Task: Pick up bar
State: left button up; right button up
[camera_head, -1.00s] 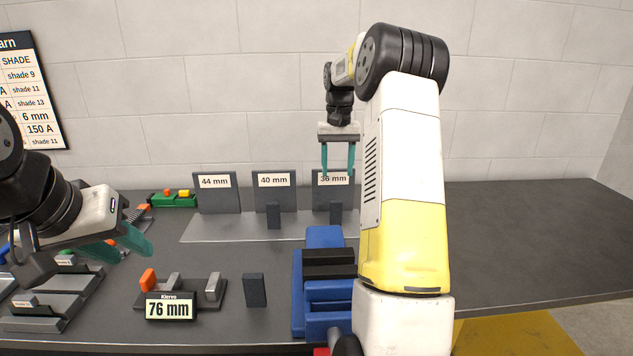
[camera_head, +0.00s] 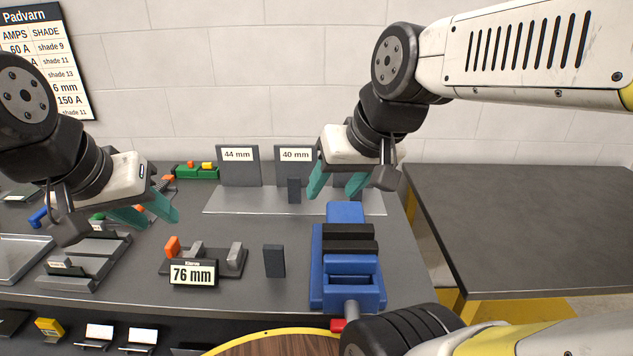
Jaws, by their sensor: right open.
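A dark upright bar (camera_head: 274,261) stands on the bench to the right of the 76 mm display. A second dark bar (camera_head: 294,190) stands on the grey plate in front of the 40 mm sign (camera_head: 295,155). My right gripper (camera_head: 336,187) is open and empty, fingers down, behind the blue vise (camera_head: 347,270) and right of the second bar; it hides the area where a 36 mm sign stood. My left gripper (camera_head: 145,212) has its teal fingers apart, with nothing seen between them, above the left side of the bench.
The gauge with the 76 mm display (camera_head: 193,273) stands left of the first bar. A grey stepped holder (camera_head: 85,262) and a tray (camera_head: 22,257) lie further left. A 44 mm sign (camera_head: 239,155) is at the back. A bare dark table (camera_head: 530,225) is at the right.

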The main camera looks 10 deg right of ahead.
aim_at(274, 256)
jog(key=k+j+z, duration=0.25)
jog(key=k, duration=0.2)
jog(key=k+j+z, duration=0.25)
jog(key=k, duration=0.15)
